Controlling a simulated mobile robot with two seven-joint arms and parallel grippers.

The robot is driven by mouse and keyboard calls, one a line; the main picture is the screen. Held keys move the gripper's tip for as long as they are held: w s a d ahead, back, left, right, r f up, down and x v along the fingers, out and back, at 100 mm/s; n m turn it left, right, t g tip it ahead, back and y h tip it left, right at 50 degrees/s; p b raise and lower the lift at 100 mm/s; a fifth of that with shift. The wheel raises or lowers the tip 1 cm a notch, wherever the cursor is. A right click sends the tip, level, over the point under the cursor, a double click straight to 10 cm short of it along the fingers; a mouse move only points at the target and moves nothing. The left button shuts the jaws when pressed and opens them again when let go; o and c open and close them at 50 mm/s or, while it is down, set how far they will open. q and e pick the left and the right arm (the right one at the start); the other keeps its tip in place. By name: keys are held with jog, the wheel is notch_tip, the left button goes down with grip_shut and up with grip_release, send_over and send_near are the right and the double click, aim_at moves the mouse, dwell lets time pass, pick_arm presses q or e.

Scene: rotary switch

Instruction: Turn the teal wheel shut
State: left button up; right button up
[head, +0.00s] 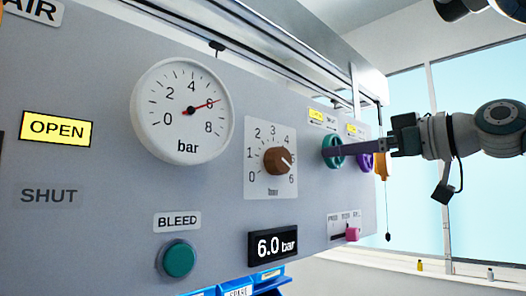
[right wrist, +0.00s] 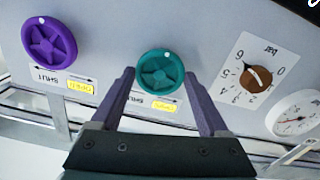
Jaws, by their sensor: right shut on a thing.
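The teal wheel (head: 333,165) is on the grey panel, right of the brown knob, and one of my fingers partly covers it in the head view. In the right wrist view the teal wheel (right wrist: 160,72) shows whole, with a white dot at its top rim and a SHUT arrow label and yellow tag below. My right gripper (head: 336,151) reaches in from the right. In the right wrist view my right gripper (right wrist: 159,76) has one finger on each side of the wheel, shut on its rim. My left gripper is not in view.
A purple wheel (right wrist: 48,42) sits beside the teal one. The brown knob (head: 278,160) points near 5 to 6. The gauge (head: 182,110) needle is near 6, and the display (head: 272,245) reads 6.0 bar. A pink slider (head: 352,233) is below the wheels.

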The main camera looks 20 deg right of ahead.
jog(key=shift+m, duration=0.3)
jog(key=shift+m+p, duration=7.15)
jog(key=shift+m, duration=10.55)
